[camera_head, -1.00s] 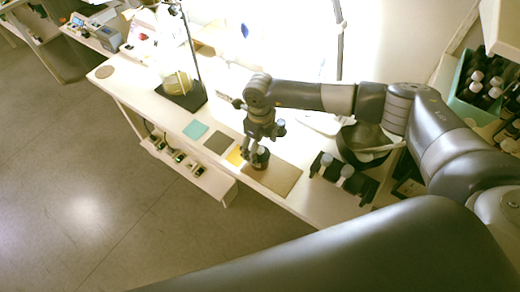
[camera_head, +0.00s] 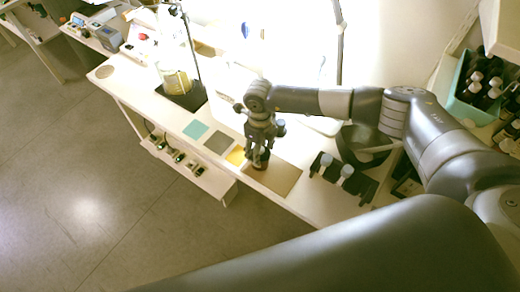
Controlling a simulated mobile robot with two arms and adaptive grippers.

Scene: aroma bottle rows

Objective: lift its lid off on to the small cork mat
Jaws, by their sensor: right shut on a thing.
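A small dark, reddish-brown jar (camera_head: 262,165) stands at the upper left end of a tan board (camera_head: 280,180) on the white table. My right gripper (camera_head: 260,157) points down over the jar and is shut on its top, where the lid sits. The fingers hide most of the lid, and I cannot tell whether it is apart from the jar. A small round cork mat (camera_head: 104,72) lies bare at the far left end of the table. My left gripper is not in view.
A black rack with white-capped bottles (camera_head: 345,175) and a dark bowl (camera_head: 365,143) are at right.

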